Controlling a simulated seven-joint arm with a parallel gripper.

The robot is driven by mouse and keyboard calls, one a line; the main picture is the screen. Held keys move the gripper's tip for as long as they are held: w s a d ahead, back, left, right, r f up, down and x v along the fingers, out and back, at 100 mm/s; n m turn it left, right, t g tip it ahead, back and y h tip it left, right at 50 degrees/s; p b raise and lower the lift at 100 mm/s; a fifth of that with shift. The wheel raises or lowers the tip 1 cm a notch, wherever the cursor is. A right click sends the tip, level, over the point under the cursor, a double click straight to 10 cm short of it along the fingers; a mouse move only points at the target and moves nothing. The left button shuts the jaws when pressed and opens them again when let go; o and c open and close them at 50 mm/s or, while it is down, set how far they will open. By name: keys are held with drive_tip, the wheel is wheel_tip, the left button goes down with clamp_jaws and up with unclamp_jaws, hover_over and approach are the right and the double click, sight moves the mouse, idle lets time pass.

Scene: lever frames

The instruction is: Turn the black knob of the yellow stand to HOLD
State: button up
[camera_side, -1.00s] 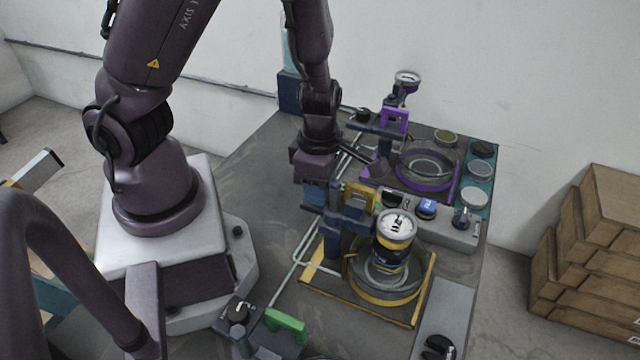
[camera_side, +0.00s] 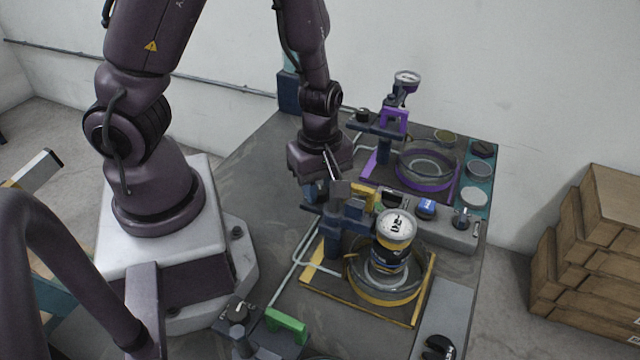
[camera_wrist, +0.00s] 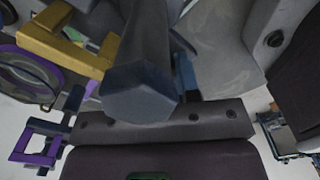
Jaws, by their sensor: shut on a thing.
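The yellow stand shows in the side view with its yellow-edged base (camera_side: 318,287), a dark blue upright and a yellow arch (camera_side: 356,212). The arch also shows at the upper left of the wrist view (camera_wrist: 62,42). A canister with a white dial (camera_side: 396,226) stands over the round dish of this stand. My gripper (camera_side: 316,196) points down at the left end of the stand's head, left of the arch. It is shut on the black knob there. The knob and its marks, HOLD included, are hidden by my gripper and wrist, so I cannot read its setting.
A similar stand with a purple arch (camera_side: 394,119) is behind, and one with a green arch (camera_side: 286,325) is in front. A grey block with small controls (camera_side: 455,233) lies between the yellow and purple stands. The tabletop left of the stands is mostly clear (camera_side: 250,185).

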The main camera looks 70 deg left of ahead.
drive_tip(key=m, duration=0.3)
drive_tip(key=shift+m, duration=0.3)
idle(0.3)
drive_tip(key=o, duration=0.9)
